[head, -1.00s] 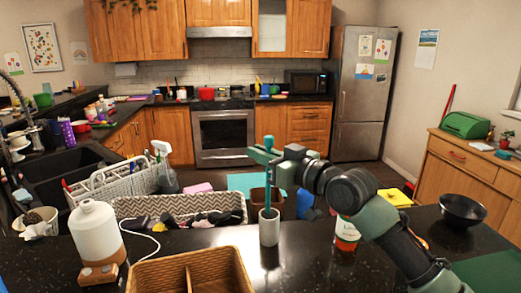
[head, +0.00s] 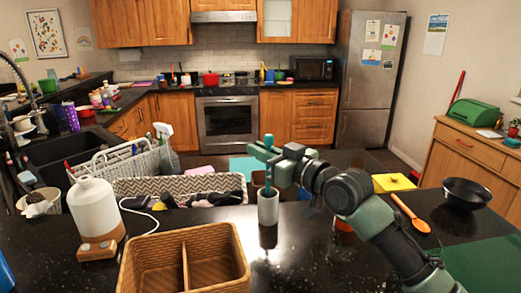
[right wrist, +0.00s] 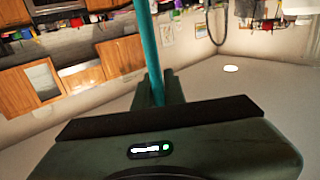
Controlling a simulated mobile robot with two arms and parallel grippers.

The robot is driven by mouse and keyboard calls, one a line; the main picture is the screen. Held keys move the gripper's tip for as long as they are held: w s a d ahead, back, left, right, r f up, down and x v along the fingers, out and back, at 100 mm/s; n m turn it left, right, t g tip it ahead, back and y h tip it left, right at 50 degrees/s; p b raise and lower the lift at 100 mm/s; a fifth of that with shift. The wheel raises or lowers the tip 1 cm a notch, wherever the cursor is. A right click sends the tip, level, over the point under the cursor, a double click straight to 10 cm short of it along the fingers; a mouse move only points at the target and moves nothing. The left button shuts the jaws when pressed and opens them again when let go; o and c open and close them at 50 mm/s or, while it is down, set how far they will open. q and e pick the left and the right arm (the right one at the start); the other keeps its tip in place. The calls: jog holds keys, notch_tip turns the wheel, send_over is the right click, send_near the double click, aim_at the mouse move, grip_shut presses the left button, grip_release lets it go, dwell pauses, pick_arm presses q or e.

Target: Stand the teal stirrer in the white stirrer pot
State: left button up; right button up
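The teal stirrer (head: 268,180) stands upright above the white stirrer pot (head: 268,208), its lower end at or inside the rim; how deep it reaches is hidden. The pot stands upright on the dark counter. My right gripper (head: 269,154) is shut on the stirrer near its top, above the pot and apart from it. In the right wrist view the stirrer (right wrist: 149,45) runs up from between the fingers, which are mostly hidden behind the gripper body. My left gripper is not in view.
A two-part wicker basket (head: 240,255) stands in front of the pot, and a white bottle (head: 95,207) at left. A patterned bin (head: 140,188) lies behind. An orange spoon (head: 408,212) and black bowl (head: 466,193) are at right. My right arm partly hides a bottle.

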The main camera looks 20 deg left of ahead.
jog(key=o, duration=0.4)
jog(key=shift+c, duration=0.2)
notch_tip(320, 180, up, 20)
jog(key=b, duration=0.2)
jog(key=shift+b, duration=0.35)
dwell(0.3)
